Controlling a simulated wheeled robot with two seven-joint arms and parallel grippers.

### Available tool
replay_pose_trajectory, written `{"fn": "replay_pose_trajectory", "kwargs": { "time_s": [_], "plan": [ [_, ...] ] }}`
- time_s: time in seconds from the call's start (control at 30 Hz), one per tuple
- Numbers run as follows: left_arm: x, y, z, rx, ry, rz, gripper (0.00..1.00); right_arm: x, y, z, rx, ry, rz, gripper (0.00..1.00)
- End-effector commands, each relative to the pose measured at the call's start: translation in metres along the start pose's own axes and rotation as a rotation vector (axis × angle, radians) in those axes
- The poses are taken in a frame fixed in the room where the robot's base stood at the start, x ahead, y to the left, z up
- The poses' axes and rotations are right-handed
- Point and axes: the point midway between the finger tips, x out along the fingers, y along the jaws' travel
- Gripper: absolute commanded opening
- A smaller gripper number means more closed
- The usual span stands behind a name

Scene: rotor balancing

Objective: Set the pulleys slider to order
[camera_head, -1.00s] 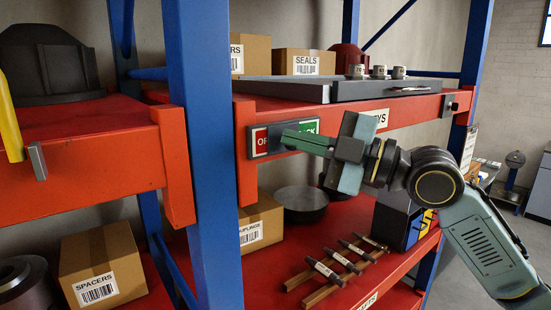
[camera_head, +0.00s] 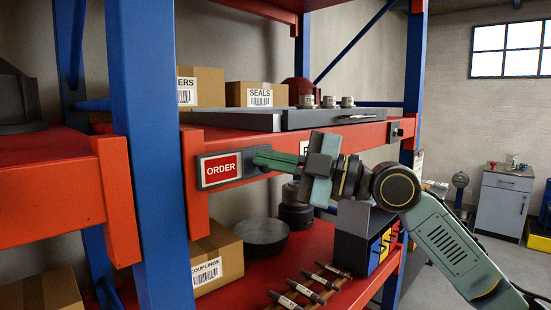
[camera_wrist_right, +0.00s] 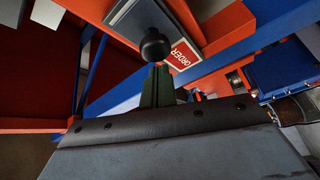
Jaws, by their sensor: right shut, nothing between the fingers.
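The slider sign (camera_head: 219,169) sits on the front of the red shelf beam, and its red field reading ORDER shows in full. No green field shows. In the right wrist view, the red ORDER field (camera_wrist_right: 182,55) lies beside a grey cover (camera_wrist_right: 140,18) with a round dark knob (camera_wrist_right: 155,46). My right gripper (camera_head: 260,156) is shut and empty at the right end of the sign. Its fingertips (camera_wrist_right: 157,70) show close beside the knob; I cannot tell if they touch it. The fingers partly hide the cover in the head view. My left gripper is not in view.
A blue post (camera_head: 152,150) stands left of the sign. Boxes (camera_head: 257,94) and several small cups stand on the shelf above. Below are a dark round pan (camera_head: 260,237), a couplings box (camera_head: 215,262) and a rack of tools (camera_head: 310,285). The aisle at right is open.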

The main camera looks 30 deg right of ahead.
Motion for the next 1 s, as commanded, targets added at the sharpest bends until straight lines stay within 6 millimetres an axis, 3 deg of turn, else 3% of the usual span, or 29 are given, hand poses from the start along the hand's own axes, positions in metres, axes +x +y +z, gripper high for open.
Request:
{"fn": "replay_pose_trajectory", "kwargs": {
  "time_s": [0.2,0.3,0.6,1.0],
  "plan": [
    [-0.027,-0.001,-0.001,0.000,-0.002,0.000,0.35,0.014,0.004,-0.030,-0.002,0.008,-0.002,0.00],
    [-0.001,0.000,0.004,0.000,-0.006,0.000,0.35,-0.015,-0.005,-0.023,-0.004,0.001,-0.003,0.00],
    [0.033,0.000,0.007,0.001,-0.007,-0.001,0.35,-0.066,-0.004,-0.024,0.001,0.005,-0.002,0.00],
    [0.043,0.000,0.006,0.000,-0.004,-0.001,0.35,-0.086,0.001,-0.026,0.000,0.007,-0.001,0.00]
  ]
}}
